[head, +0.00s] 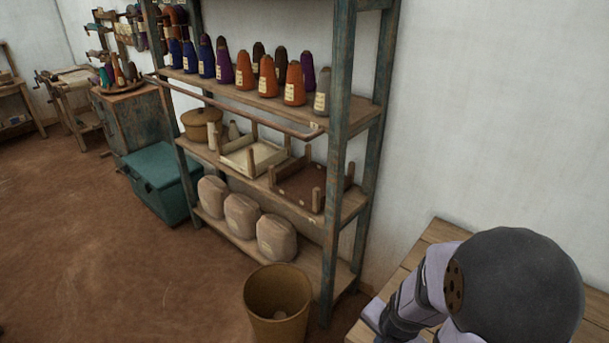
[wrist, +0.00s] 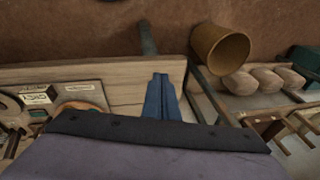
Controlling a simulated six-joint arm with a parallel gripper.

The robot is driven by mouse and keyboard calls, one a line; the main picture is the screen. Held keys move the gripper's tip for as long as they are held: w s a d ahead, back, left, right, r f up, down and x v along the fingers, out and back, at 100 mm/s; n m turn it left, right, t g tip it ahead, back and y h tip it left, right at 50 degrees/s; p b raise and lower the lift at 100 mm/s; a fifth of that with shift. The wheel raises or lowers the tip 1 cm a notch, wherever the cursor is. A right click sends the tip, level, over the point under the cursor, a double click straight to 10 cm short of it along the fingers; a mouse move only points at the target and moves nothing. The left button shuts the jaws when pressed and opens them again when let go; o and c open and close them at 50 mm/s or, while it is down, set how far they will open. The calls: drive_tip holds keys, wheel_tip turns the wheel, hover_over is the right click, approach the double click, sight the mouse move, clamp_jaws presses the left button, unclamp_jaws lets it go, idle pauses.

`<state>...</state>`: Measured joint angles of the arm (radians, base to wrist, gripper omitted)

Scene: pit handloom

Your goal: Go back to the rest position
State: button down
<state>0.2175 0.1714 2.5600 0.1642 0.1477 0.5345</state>
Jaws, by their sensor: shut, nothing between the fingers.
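In the wrist view my gripper (wrist: 160,78) shows as two blue fingers pressed together. They are shut and empty. Behind them is a pale wooden bench top (wrist: 110,88), with bare floor beyond it. I cannot tell how high the fingers are above the wood. In the head view my arm is folded at the lower right, over the slatted wooden bench (head: 440,232). The gripper itself does not show there.
A shelf rack (head: 340,150) holds cones of yarn (head: 295,84), wooden trays (head: 255,158) and wrapped bundles (head: 242,215). A round bin (head: 277,305) stands before it, also in the wrist view (wrist: 220,48). A teal chest (head: 162,180) stands left. The left floor is clear.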

drive_tip(key=s+a+r+n+g+b, duration=0.2)
drive_tip(key=s+a+r+n+g, duration=0.15)
drive_tip(key=s+a+n, duration=0.55)
drive_tip(key=w+d+f+n+b, duration=0.1)
drive_tip(key=d+f+b, duration=0.2)
drive_tip(key=f+b, duration=1.6)
drive_tip(key=shift+f+b, duration=0.2)
drive_tip(key=shift+b, duration=0.1)
drive_tip(key=shift+w+t, duration=0.1)
drive_tip(key=shift+t, duration=0.15)
